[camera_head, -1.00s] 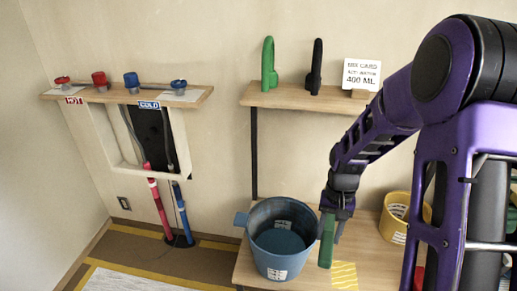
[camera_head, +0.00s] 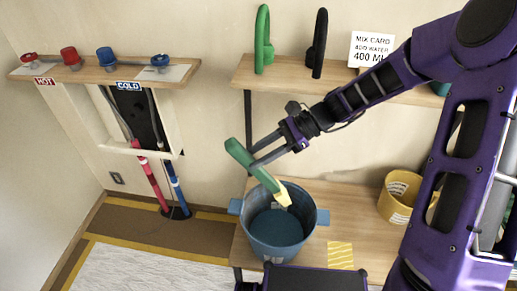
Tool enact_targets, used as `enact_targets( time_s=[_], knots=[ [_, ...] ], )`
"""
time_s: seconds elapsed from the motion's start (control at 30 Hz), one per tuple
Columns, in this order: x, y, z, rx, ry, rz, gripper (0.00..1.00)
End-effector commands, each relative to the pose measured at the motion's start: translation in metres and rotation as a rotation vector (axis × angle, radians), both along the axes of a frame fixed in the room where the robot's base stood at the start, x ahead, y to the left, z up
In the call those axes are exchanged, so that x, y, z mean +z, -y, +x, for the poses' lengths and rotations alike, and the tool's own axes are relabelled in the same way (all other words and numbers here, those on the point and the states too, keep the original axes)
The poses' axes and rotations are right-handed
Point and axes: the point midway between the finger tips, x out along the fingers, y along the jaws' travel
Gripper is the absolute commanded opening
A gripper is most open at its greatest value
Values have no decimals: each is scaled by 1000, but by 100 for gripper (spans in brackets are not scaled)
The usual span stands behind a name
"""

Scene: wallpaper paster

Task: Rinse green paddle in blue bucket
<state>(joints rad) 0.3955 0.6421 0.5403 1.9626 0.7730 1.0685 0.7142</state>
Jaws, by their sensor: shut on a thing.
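My gripper (camera_head: 256,157) is shut on the green paddle (camera_head: 243,158), above the back of the blue bucket. The paddle is tilted, its green end up to the left and its pale yellow end (camera_head: 283,194) down to the right. The yellow end overlaps the bucket's back rim in the picture; I cannot tell whether it touches it or is inside. The blue bucket (camera_head: 275,250) stands upright on the wooden table, with a handle on each side. Its inside looks darker blue low down.
A yellow bucket (camera_head: 398,203) stands to the right on the table (camera_head: 345,222). A shelf (camera_head: 285,84) above holds a green tool (camera_head: 263,45), a black tool (camera_head: 319,45) and a sign (camera_head: 371,47). Red and blue taps sit on the left shelf (camera_head: 130,72).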

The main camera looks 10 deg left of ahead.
Motion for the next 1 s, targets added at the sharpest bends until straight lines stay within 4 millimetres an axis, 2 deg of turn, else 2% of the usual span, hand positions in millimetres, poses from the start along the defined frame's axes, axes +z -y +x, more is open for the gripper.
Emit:
enact_targets(
  time_s=[1.0],
  knots=[
    [-126, 0, 0, 2, 0, -1, 0]
  ],
)
